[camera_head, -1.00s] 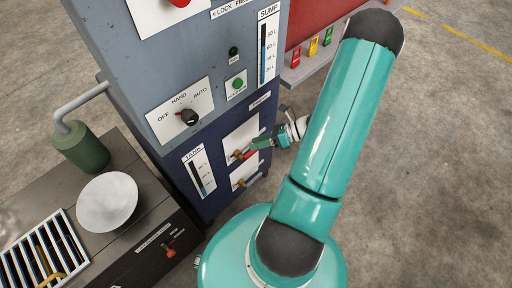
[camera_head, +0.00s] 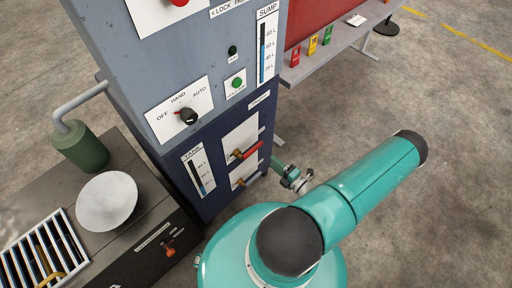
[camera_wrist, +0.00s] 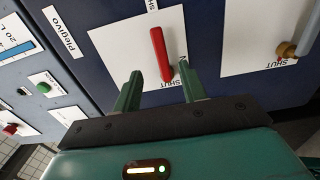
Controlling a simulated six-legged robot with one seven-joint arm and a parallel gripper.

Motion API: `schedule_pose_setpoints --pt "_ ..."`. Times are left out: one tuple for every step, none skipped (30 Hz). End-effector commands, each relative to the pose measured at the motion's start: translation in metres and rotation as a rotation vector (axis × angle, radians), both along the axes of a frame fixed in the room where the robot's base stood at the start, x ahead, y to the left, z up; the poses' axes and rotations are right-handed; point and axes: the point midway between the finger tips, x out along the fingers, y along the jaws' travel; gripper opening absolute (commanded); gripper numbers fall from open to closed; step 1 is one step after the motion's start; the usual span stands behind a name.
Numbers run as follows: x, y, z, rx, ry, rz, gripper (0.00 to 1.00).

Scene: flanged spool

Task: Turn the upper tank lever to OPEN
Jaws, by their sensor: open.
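The upper tank lever has a red handle (camera_head: 252,151) on a white plate (camera_head: 239,138) on the dark blue cabinet front. In the wrist view the red handle (camera_wrist: 161,53) stands ahead of my gripper (camera_wrist: 160,88), lined up between its two green fingers. The fingers are apart and hold nothing; a gap to the handle is hard to judge. A SHUT label (camera_wrist: 158,84) shows beside the handle's lower end. Another label there is mostly hidden by the right finger. In the head view my gripper (camera_head: 278,164) is right of the plate, off the cabinet front.
The selector knob (camera_head: 188,117) and green button (camera_head: 237,83) are above. A bench (camera_head: 335,45) stands behind; floor at right is clear.

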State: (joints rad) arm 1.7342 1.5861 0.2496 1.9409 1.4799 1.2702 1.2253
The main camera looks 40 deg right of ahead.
Motion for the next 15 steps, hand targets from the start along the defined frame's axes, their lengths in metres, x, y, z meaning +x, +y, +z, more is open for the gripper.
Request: schedule_pose_setpoints --pt "0.010 0.001 0.000 0.000 -0.001 0.002 0.42" --pt "0.016 0.001 0.000 0.000 -0.001 0.002 0.42" --pt "0.024 0.002 0.000 -0.001 -0.002 0.004 0.42" --pt "0.030 0.002 0.000 -0.001 -0.002 0.003 0.42" --pt "0.036 0.002 0.000 -0.001 -0.001 0.002 0.42" --pt "0.044 0.002 0.000 -0.002 -0.001 0.003 0.42" --pt "0.050 0.002 0.000 -0.002 -0.002 0.004 0.42" --pt "0.056 0.002 0.000 -0.002 -0.002 0.003 0.42" --pt "0.064 0.003 0.000 -0.001 0.000 0.004 0.42" --pt "0.070 0.003 0.000 -0.001 -0.001 0.004 0.42" --pt "0.076 0.003 0.000 -0.001 -0.002 0.004 0.42" --pt "0.083 0.003 0.000 -0.001 0.000 0.003 0.42" --pt "0.088 0.003 0.000 -0.001 0.000 0.004 0.42" --pt "0.092 0.003 0.000 -0.002 -0.001 0.003 0.42" --pt "0.098 0.003 0.000 -0.002 -0.001 0.003 0.42"
